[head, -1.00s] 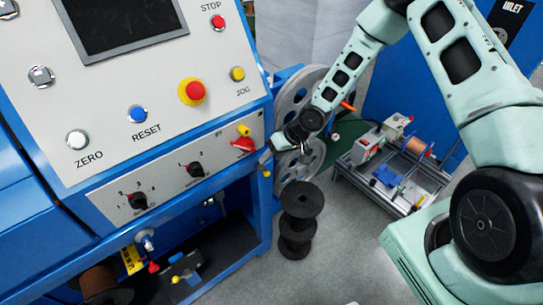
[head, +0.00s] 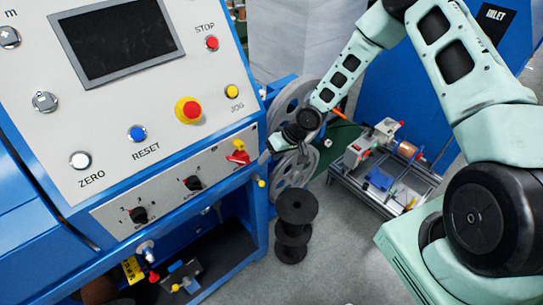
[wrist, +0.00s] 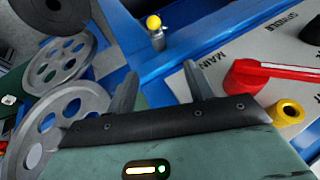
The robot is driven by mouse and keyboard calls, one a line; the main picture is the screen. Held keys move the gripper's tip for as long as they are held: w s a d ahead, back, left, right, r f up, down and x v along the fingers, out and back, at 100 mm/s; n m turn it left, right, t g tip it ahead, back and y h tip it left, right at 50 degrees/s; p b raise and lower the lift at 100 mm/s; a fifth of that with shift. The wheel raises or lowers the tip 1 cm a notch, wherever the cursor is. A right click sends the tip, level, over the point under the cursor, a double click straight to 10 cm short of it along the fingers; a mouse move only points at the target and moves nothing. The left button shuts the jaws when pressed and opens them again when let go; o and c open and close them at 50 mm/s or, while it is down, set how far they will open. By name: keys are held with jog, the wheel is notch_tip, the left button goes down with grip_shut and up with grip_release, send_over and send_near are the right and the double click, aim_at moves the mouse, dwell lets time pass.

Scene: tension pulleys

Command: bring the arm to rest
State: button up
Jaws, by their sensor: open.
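My mint-green arm (head: 345,65) reaches from the right across to the side of the blue machine. In the wrist view my gripper (wrist: 158,82) is open, its two fingers apart with nothing between them. It is close to the machine's blue edge, by a yellow-tipped knob (wrist: 153,24) and a red rotary switch (wrist: 262,75). In the head view the fingers are small and partly hidden by the wrist, near the red switch (head: 238,156).
The control panel (head: 105,110) has several buttons and a dark screen. Grey pulleys (head: 294,167) stand just behind and below the gripper. Black spools (head: 294,225) are stacked on the floor. A small winding rig (head: 385,170) stands to the right, with clear floor in front.

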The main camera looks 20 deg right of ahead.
dwell(0.4)
jog(key=s+d+r+h, duration=0.2)
jog(key=s+d+r, duration=0.15)
jog(key=r, duration=0.45)
jog(key=s+d+r+h, duration=0.3)
jog(key=d+r, duration=0.1)
jog(key=r, duration=0.4)
jog(key=s+d+r+m, duration=0.2)
jog(key=s+r+m, duration=0.1)
jog(key=s+r, duration=0.85)
jog(key=s+a+f+n+g+b, duration=0.1)
jog(key=s+a+f+n+b, duration=0.1)
jog(key=s+a, duration=0.5)
jog(key=s+a+f+n+g+b, duration=0.2)
jog(key=s+a+n+b, duration=0.2)
jog(key=a, duration=0.7)
jog(key=s+n, duration=0.2)
jog(key=s, duration=0.1)
jog(key=shift+a+f, duration=0.25)
jog(key=shift+a, duration=0.1)
